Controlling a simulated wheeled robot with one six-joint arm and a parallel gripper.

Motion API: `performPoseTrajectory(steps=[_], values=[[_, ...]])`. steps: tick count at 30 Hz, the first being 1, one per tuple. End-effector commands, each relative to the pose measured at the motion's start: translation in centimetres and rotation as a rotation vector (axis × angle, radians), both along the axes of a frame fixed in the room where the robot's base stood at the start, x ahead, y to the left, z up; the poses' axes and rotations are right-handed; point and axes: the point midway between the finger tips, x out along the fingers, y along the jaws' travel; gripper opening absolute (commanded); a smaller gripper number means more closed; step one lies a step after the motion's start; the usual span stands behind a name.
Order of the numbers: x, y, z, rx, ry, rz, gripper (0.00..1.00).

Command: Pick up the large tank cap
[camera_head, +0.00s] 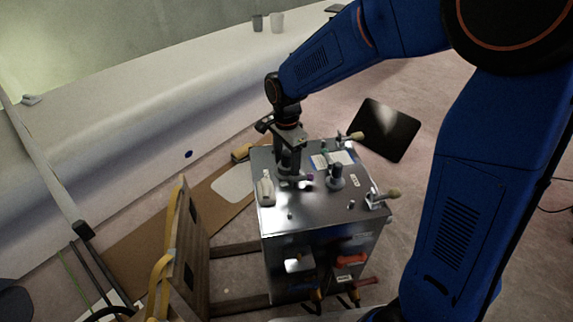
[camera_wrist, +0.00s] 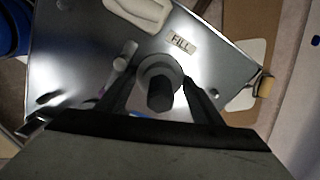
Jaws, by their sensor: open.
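My gripper (camera_head: 290,168) is low over the left part of the metal tank's top (camera_head: 310,212). In the wrist view its open fingers (camera_wrist: 157,82) stand on either side of a round grey cap with a dark knob (camera_wrist: 160,97). I cannot tell whether the fingers touch it. A "FILL" label (camera_wrist: 181,43) lies beside this cap. In the head view the gripper mostly hides this cap. A second cap with a dark knob (camera_head: 336,178) stands to the right on the tank top, clear of my gripper. Which cap is larger is hard to tell.
A wooden panel (camera_head: 186,240) stands at left, and a dark sheet (camera_head: 386,130) lies behind right.

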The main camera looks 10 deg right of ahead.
Motion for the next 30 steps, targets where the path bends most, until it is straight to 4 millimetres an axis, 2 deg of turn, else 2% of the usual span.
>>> performPoseTrajectory(steps=[4,7,8,15,19,30], values=[[0.0,0.0,0.0,0.0,0.0,0.0,0.58],[0.0,0.0,0.0,0.0,-0.001,0.0,0.34],[0.0,0.0,0.0,0.0,-0.001,0.0,0.33],[0.0,0.0,0.1,0.0,-0.001,0.0,0.33],[0.1,0.0,0.9,0.002,-0.004,0.0,0.33],[0.1,0.0,7.2,0.002,-0.004,0.0,0.33]])
